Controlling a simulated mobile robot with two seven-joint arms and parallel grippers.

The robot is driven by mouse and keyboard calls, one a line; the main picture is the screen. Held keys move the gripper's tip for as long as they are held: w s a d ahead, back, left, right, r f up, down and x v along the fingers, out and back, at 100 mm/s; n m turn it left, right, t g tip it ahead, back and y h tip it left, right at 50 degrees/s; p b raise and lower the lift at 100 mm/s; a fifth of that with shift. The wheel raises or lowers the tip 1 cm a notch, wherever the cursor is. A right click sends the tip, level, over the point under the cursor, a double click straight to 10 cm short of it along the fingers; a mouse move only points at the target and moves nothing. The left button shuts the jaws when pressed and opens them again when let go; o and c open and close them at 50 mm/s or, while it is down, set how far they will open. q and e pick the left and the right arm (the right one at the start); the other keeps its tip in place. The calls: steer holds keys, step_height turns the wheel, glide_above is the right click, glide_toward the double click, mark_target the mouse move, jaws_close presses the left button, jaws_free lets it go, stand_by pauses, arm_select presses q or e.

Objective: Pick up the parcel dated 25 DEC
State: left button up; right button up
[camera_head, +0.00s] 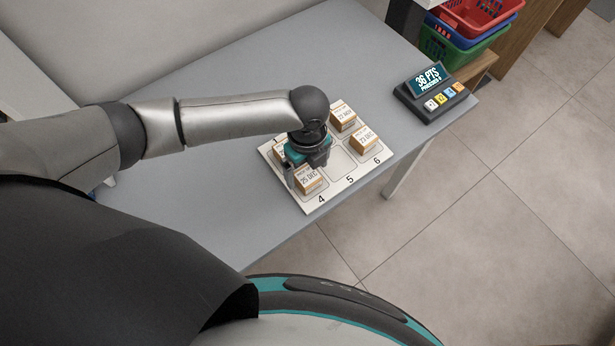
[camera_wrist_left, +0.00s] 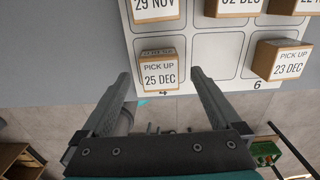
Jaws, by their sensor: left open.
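The parcel dated 25 DEC (camera_head: 308,179) is a small brown box with a white label on square 4 of a white numbered board (camera_head: 347,181). In the left wrist view the same parcel (camera_wrist_left: 160,74) reads "PICK UP 25 DEC" and shows between the two fingers, beyond their tips. My left gripper (camera_head: 305,168) is over the board, close to this parcel; it is open and empty, its fingers (camera_wrist_left: 160,76) apart on either side of the parcel in the picture. I cannot tell whether they touch it. My right gripper is not in view.
Other parcels share the board: 23 DEC (camera_wrist_left: 282,60) on square 6, 29 NOV (camera_wrist_left: 155,8) and others in the far row. Square 5 (camera_wrist_left: 217,55) is bare. A keypad display (camera_head: 434,92) stands at the counter's (camera_head: 230,85) right end; stacked baskets (camera_head: 465,35) are beyond.

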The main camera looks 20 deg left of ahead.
arm_select(q)
steer(key=shift+f, duration=1.45)
steer(key=shift+c, duration=0.4)
steer(key=c, duration=1.4)
steer(key=shift+r, duration=0.1)
steer(key=shift+c, duration=0.2)
